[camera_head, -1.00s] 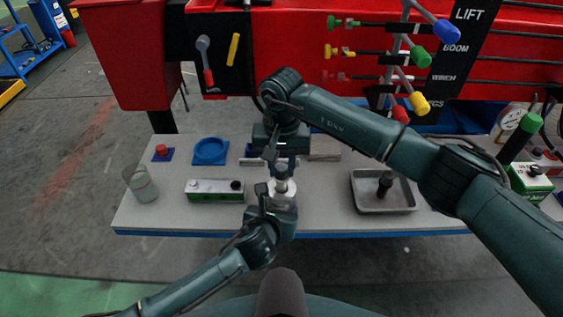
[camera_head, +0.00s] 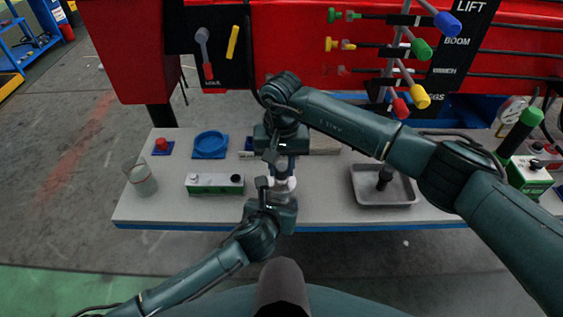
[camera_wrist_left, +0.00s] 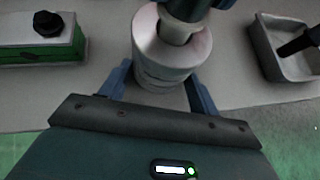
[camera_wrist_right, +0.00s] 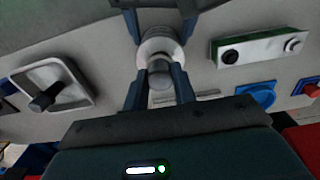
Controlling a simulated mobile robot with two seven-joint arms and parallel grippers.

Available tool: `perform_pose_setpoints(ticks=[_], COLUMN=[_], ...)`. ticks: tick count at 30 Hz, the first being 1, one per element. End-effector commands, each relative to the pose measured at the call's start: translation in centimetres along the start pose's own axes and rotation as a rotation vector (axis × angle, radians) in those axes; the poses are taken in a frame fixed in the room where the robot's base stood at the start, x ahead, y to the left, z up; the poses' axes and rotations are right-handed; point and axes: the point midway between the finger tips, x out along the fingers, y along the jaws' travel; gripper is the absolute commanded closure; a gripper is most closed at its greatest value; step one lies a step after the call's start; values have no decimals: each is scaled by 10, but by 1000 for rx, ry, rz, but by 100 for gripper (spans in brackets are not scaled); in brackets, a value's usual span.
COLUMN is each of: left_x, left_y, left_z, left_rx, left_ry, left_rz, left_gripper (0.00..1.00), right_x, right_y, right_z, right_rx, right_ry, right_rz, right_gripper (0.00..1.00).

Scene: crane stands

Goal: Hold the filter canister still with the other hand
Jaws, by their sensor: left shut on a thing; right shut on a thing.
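The filter canister (camera_wrist_left: 165,62) is a pale grey cylinder with a round opening in its top, standing upright on the bench. My left gripper (camera_wrist_left: 158,82) is shut on its sides, one blue finger on each side. In the head view my left gripper (camera_head: 276,190) hides part of the canister. A narrower grey cylindrical part (camera_wrist_right: 160,72) sits in the canister's opening. My right gripper (camera_wrist_right: 159,82) is shut on this part, above the canister, and also shows in the head view (camera_head: 283,160). How deep the part sits is hidden.
On the bench are a green-and-white box (camera_head: 215,184), a glass beaker (camera_head: 141,180), a blue ring (camera_head: 209,145), a red button (camera_head: 162,145) and a grey tray (camera_head: 365,198) holding a dark part. The red machine with levers stands behind. Bench between box and beaker is clear.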

Motion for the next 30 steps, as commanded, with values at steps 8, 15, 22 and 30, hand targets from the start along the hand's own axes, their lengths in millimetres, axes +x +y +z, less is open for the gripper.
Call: perform_pose_setpoints(ticks=[8, 15, 22, 30], left_x=[0, 0, 0, 0], left_y=[0, 0, 0, 0], left_z=[0, 0, 0, 0], left_rx=[0, 0, 0, 0], left_ry=[-1, -1, -1, -1], left_rz=[1, 1, 0, 0], left_gripper=[69, 69, 69, 69], right_x=[6, 12, 17, 17], right_y=[0, 0, 0, 0], right_z=[0, 0, 0, 0], right_rx=[-1, -1, 0, 0], right_ry=[0, -1, -1, 0], right_rz=[-1, 0, 0, -1], right_gripper=[99, 99, 99, 54])
